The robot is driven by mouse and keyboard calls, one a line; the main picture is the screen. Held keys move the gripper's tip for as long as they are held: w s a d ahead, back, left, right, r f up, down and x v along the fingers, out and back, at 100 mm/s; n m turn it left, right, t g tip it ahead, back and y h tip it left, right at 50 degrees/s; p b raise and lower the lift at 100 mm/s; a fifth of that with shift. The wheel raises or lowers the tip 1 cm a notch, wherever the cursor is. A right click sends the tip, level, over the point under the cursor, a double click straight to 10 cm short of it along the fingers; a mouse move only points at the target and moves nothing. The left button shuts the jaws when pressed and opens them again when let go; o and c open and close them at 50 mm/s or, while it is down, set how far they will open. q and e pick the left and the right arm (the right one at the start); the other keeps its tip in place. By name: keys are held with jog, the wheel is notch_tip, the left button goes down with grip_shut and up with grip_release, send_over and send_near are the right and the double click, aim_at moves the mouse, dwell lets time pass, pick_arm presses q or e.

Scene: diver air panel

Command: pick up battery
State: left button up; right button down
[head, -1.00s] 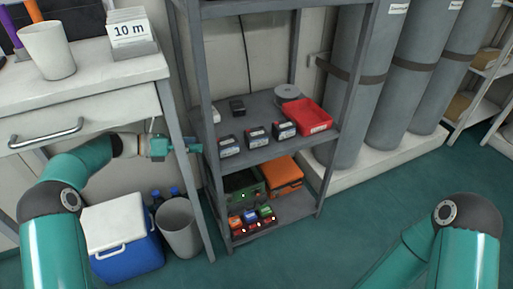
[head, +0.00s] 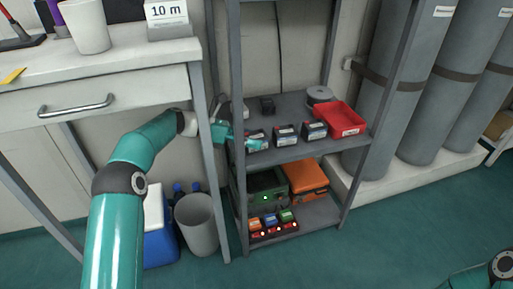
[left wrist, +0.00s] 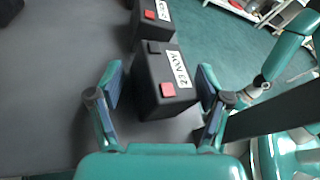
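Several black batteries with pale labels stand in a row on the middle shelf. The leftmost battery (head: 257,140) is partly covered by my left gripper (head: 236,136) in the head view. In the left wrist view, this battery (left wrist: 165,85) has a red and a black terminal and a white label. My left gripper's fingers (left wrist: 160,78) are open, one on each side of it, with a small gap at the left finger. A second battery (head: 286,135) and a third battery (head: 314,130) stand to the right.
A red tray (head: 340,120) and a grey roll (head: 319,95) are on the same shelf (head: 290,105). The shelf post (head: 238,190) and desk leg (head: 207,130) are close to my left arm. An orange case (head: 306,178) sits below.

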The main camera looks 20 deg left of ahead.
pick_arm(q)
jog(key=shift+d, duration=0.1)
grip_shut()
dwell(0.4)
jog(key=shift+r, duration=0.1)
